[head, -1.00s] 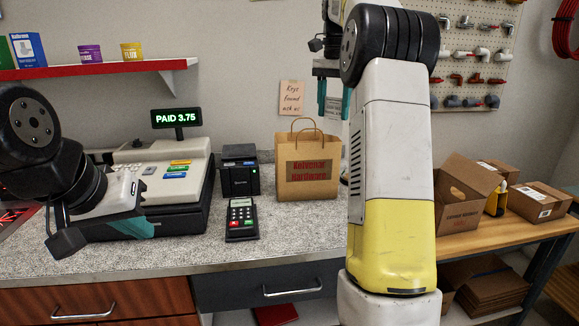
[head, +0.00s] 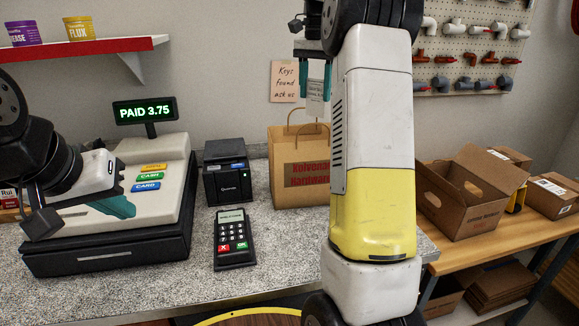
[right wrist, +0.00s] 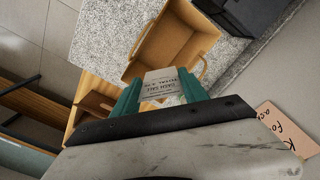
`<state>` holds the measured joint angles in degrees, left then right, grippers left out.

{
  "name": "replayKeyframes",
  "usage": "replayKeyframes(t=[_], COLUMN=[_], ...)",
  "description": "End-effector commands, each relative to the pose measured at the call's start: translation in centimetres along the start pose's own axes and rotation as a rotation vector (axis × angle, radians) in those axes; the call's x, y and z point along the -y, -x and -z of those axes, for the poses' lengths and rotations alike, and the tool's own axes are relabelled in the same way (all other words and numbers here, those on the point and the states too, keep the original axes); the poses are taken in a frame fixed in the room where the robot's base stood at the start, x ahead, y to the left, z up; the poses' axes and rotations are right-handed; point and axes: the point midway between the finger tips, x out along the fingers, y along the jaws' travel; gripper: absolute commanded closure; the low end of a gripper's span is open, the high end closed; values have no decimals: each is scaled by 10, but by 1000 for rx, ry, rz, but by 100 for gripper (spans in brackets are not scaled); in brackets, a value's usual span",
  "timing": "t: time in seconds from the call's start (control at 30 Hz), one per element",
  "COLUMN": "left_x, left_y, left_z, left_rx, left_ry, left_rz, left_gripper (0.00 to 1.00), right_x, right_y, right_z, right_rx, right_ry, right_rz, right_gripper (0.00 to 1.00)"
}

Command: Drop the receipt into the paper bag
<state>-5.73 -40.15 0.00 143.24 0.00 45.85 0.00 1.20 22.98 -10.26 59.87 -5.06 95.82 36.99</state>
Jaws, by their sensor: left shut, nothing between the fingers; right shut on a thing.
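The brown paper bag (head: 283,150) stands upright on the counter with its handles up and red lettering on its front. My right gripper (head: 315,84) is shut on the receipt (head: 317,104), a white printed slip, above the bag's right part. In the right wrist view the receipt (right wrist: 160,86) sits between the teal fingers (right wrist: 159,92), and the open mouth of the bag (right wrist: 160,42) shows beyond it. The receipt appears outside the bag. My left gripper (head: 120,208) is shut and empty in front of the cash register (head: 165,165). My right arm hides the bag's right side.
A card terminal (head: 233,238) and a black receipt printer (head: 227,180) stand left of the bag. A display (head: 146,110) reads PAID 3.75. A note (head: 285,82) hangs on the wall behind. Cardboard boxes (head: 465,200) sit on a wooden bench at right.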

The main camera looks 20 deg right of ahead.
Motion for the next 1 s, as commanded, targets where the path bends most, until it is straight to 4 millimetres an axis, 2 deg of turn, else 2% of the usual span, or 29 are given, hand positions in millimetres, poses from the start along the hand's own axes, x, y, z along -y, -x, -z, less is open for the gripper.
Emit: replayKeyframes(t=[0.1,0.3,0.67,0.7,0.8,1.0], left_x=[0,0,0,0,0,0], left_y=[0,0,0,0,0,0], left_z=[0,0,0,0,0,0], left_rx=[0,1,1,1,1,1], left_ry=[0,0,0,0,0,0], left_rz=[0,0,0,0,0,0], left_gripper=[100,100,100,100,100,100], right_x=[0,0,0,0,0,0], right_y=[-15,-32,-37,-36,-36,-36], right_z=[0,0,0,0,0,0], right_rx=[1,0,0,-1,-1,-1], right_ry=[0,0,0,0,0,0], right_rz=[-1,0,1,1,1,1], right_gripper=[85,85,85,45,25,23])
